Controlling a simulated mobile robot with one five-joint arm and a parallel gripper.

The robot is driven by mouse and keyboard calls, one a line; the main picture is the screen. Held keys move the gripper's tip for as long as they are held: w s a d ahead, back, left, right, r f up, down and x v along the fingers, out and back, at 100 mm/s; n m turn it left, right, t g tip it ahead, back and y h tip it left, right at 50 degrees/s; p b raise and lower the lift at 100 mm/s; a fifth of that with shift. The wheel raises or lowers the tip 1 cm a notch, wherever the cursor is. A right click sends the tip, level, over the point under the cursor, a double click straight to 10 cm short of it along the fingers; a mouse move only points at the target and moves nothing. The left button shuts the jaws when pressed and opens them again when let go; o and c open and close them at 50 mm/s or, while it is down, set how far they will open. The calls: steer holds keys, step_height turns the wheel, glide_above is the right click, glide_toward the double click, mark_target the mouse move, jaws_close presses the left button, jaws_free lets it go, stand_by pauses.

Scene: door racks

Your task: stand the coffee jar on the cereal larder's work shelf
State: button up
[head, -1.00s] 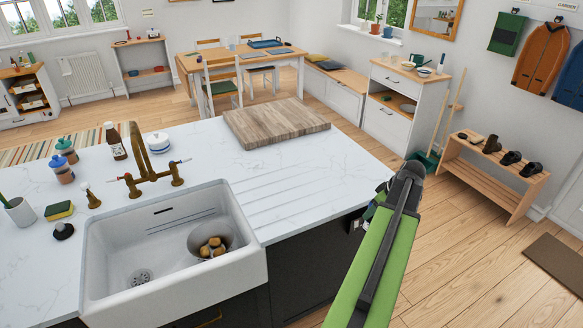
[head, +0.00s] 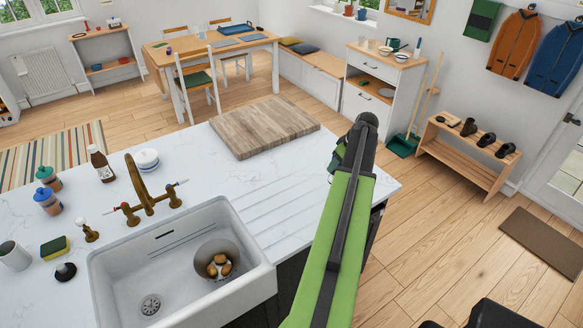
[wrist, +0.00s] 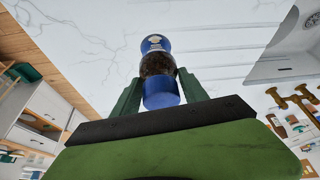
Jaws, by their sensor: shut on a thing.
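The coffee jar (wrist: 157,66), blue at both ends with a dark brown middle, is between the two green fingers of my gripper (wrist: 158,88) in the wrist view. My gripper is shut on it. In the head view my gripper (head: 340,156) is at the far end of my green arm, over the right end of the white counter near the wooden board. The jar is hidden behind my arm there. I cannot pick out the cereal larder or its work shelf for certain in any view.
The marble-like counter (head: 225,180) holds a wooden board (head: 265,127), a sink (head: 255,280) with a bowl inside, and bottles. Beyond stand a table (head: 205,53), a drawer unit (head: 375,102) and a shoe rack (head: 470,155).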

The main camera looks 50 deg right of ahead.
steer(key=shift+w+d+f+b, duration=0.1)
steer(key=shift+b, duration=0.2)
steer(key=w+f+b, duration=0.3)
steer(key=w, duration=0.1)
steer(key=w+a+f+b, duration=0.1)
steer(key=w+f+b, duration=0.2)
steer(key=f+b, duration=0.1)
steer(key=w+f+b, duration=0.4)
steer(key=shift+w+a, duration=0.3)
steer(key=shift+a, duration=0.05)
steer(key=o, duration=1.6)
steer(key=shift+r, duration=0.1)
